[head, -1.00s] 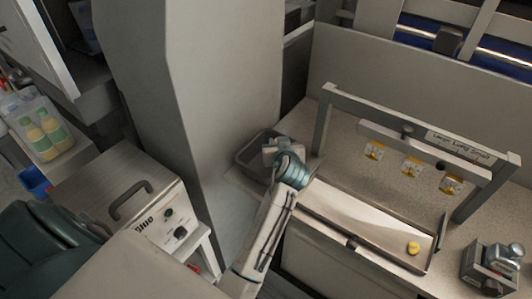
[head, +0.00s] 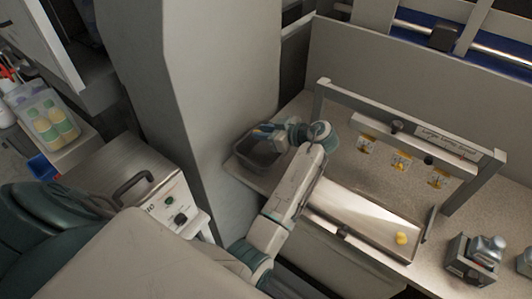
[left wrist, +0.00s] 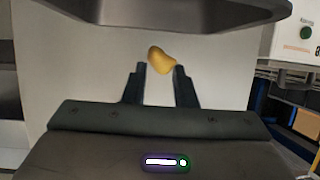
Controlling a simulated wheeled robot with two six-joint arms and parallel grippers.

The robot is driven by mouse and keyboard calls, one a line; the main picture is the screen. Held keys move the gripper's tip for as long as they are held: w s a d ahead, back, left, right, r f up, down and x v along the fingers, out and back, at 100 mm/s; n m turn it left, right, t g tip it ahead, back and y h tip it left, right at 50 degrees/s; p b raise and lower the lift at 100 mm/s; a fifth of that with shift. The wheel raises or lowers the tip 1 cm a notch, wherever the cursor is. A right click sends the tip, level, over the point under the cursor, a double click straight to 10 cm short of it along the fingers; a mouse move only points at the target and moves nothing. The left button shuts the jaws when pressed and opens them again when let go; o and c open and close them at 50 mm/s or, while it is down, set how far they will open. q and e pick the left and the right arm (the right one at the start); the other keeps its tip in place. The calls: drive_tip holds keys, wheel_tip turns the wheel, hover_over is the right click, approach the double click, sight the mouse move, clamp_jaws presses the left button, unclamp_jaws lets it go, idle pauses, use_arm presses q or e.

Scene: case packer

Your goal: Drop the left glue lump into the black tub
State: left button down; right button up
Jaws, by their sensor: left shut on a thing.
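My left gripper (head: 264,132) reaches over the dark tub (head: 243,164) beside the grey column. The left wrist view shows its two fingers (left wrist: 161,74) shut on a yellow glue lump (left wrist: 161,59), which sticks out past the fingertips. The lump cannot be made out in the head view. Another yellow lump (head: 401,239) lies at the right end of the shallow metal tray (head: 350,209). My right gripper is not in view.
A grey frame (head: 322,95) with hanging yellow-marked pieces stands over the counter behind the tray. A small metal holder (head: 467,268) stands at the right. The grey column (head: 222,80) rises close to the tub's left. A glue machine (head: 165,205) stands lower left.

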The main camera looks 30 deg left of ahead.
use_arm(q)
wheel_tip(320, 180, down, 3)
drive_tip(key=shift+f+b, duration=0.1)
drive_tip(key=shift+b, duration=0.4)
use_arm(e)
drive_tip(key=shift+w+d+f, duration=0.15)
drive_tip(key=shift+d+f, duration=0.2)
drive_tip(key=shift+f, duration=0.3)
use_arm(q)
drive_tip(key=c, duration=1.1)
unclamp_jaws()
